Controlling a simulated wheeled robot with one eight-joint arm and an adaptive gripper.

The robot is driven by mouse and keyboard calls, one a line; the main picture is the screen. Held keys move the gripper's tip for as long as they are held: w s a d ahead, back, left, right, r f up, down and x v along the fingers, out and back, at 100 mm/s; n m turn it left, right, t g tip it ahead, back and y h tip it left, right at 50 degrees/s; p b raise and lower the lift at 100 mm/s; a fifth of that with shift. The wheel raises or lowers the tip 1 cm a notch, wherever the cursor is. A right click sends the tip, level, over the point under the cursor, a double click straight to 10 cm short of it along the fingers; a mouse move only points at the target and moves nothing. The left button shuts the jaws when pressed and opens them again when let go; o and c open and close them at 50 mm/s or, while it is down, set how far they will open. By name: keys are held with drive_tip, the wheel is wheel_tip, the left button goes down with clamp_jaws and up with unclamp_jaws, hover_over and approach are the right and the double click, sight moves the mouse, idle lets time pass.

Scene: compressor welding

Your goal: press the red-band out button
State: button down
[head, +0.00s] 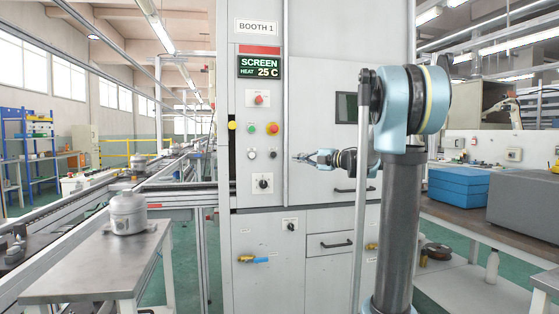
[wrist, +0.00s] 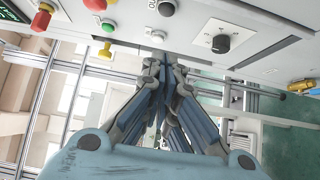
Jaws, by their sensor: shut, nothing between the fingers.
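The grey cabinet marked BOOTH 1 carries a red band (head: 259,50) above a small screen. Its panel has a red mushroom button (head: 259,99), then a green button (head: 251,128) beside a red button (head: 272,128). Below sit a white button (head: 251,154) and a black button (head: 272,154). My gripper (head: 299,158) is shut and empty, right of the lower pair in the head view. In the wrist view its fingertips (wrist: 168,58) converge just below the white button (wrist: 158,35); I cannot tell the gap to the panel.
A black rotary knob (head: 264,183) is below the buttons. A yellow button (head: 232,126) juts out at the cabinet's left edge. A metal pot (head: 128,213) stands on a steel table at left.

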sight(273, 155)
drive_tip(key=shift+w+d+x, duration=0.25)
drive_tip(key=shift+w+x, duration=0.15)
drive_tip(key=shift+x, duration=1.75)
drive_tip(key=shift+w+d+x, duration=0.2)
drive_tip(key=shift+w+x, duration=0.2)
drive_tip(key=shift+x, duration=1.7)
drive_tip(key=shift+w+d+x, duration=0.25)
drive_tip(key=shift+w+x, duration=0.2)
drive_tip(key=shift+x, duration=1.7)
drive_tip(key=shift+w, duration=0.1)
